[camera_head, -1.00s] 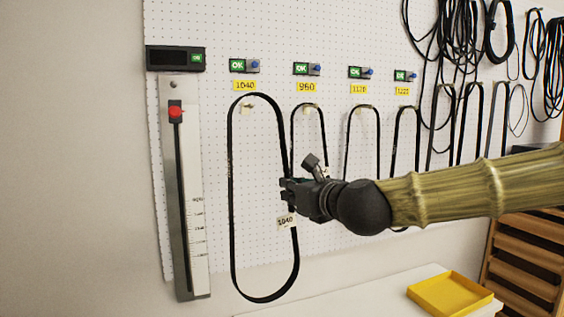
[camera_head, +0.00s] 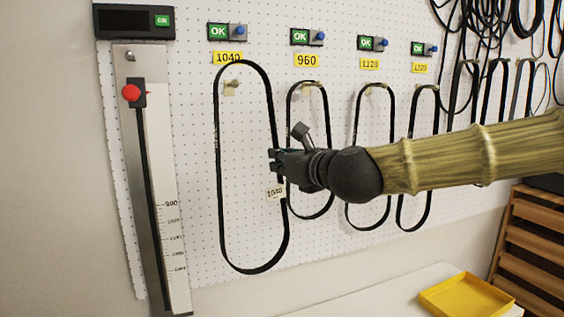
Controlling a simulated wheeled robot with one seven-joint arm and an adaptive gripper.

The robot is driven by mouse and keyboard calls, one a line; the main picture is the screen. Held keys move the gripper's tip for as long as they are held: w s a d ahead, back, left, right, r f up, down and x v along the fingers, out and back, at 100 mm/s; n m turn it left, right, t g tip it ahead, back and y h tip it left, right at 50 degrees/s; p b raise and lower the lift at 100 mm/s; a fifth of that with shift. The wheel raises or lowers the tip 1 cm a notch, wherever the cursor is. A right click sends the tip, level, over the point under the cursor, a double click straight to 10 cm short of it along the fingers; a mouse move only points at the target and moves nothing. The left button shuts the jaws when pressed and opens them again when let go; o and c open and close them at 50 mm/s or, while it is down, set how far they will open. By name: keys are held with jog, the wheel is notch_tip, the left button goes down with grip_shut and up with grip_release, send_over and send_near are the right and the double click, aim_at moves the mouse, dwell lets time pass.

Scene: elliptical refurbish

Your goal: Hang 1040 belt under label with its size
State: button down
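The black 1040 belt (camera_head: 219,170) is a long upright loop in front of the pegboard, with a small white 1040 tag (camera_head: 275,192) on its right side. The yellow 1040 label (camera_head: 228,58) is just above the loop's top. A pale hook (camera_head: 230,88) below that label shows inside the loop, under its top curve; I cannot tell whether the belt is around it or in front of it. My gripper (camera_head: 275,160) is at the right side of the belt and appears shut on it just above the tag; its fingers hide that stretch.
Belts hang under the 960 label (camera_head: 307,61) and the labels to its right. Green OK displays sit above the labels. A measuring gauge (camera_head: 160,190) with a red knob stands at left. A yellow tray (camera_head: 440,303) lies on the white table (camera_head: 385,298); a wooden rack (camera_head: 530,240) is at right.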

jog(key=w+a+f, duration=0.1)
jog(key=w, duration=0.2)
jog(key=w+a+f, duration=0.1)
jog(key=w, duration=0.3)
jog(key=w+a+f, duration=0.1)
jog(key=w, duration=0.3)
jog(key=shift+w+a+f, duration=0.15)
jog(key=shift+w+f, duration=0.05)
jog(key=shift+w, duration=0.05)
dwell(1.2)
jog(key=shift+f+b, duration=0.15)
jog(key=shift+b, duration=0.15)
dwell(0.5)
jog(key=c, duration=1.6)
grip_release()
jog(key=shift+o, duration=0.2)
